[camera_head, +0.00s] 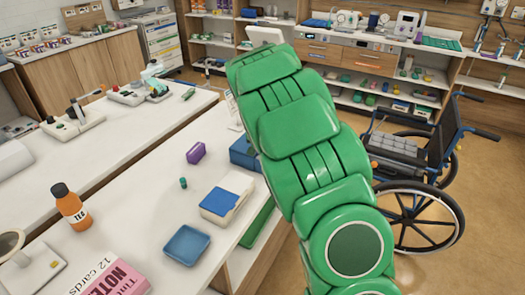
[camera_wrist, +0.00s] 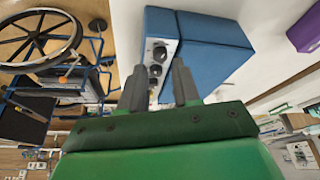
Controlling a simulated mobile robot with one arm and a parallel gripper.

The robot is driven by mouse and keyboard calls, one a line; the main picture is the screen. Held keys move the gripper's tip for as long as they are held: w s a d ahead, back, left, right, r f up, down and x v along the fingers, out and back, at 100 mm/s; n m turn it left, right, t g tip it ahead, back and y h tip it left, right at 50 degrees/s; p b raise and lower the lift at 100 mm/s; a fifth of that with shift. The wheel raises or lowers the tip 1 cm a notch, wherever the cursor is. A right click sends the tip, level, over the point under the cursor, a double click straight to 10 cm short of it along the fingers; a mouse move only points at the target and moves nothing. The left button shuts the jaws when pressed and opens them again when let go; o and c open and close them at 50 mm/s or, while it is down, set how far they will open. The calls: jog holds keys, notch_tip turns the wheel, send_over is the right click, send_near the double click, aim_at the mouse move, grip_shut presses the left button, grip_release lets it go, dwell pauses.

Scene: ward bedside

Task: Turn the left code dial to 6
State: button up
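A blue box (camera_wrist: 215,45) with dark round dials on its narrower face fills the upper middle of the wrist view. One dial (camera_wrist: 158,53) shows largest, with a smaller dial (camera_wrist: 155,70) below it and another just under that, between my fingers. Their marks are too small to read, and I cannot tell which one is the left dial. My gripper (camera_wrist: 159,78) is open and empty, its two grey fingers apart in front of the dial face. In the head view the blue box (camera_head: 243,153) is partly hidden by my green arm, which also hides my gripper.
A purple box (camera_head: 196,153), a small green cylinder (camera_head: 183,183), a blue-and-white box (camera_head: 226,197) and a blue tray (camera_head: 187,245) are on the white counter (camera_head: 140,195). An orange bottle (camera_head: 71,207) stands at left. A wheelchair (camera_head: 420,170) stands at right.

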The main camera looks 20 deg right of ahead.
jog(key=v, duration=0.4)
jog(key=shift+r, duration=0.15)
jog(key=shift+s, duration=0.1)
jog(key=s+a+r+n+g, duration=0.1)
jog(key=s+a+r+g, duration=0.1)
jog(key=s, duration=1.5)
jog(key=s+a+r+n+g+y, duration=0.1)
jog(key=s+a+r+n+g, duration=0.1)
jog(key=s, duration=1.5)
jog(key=s+a+r+n+g, duration=0.1)
jog(key=s+a+r, duration=0.3)
jog(key=s, duration=1.3)
jog(key=shift+s+r+n+g+y, duration=0.2)
jog(key=shift+r+n+g+y, duration=0.25)
jog(key=shift+r, duration=0.45)
jog(key=shift+a, duration=0.15)
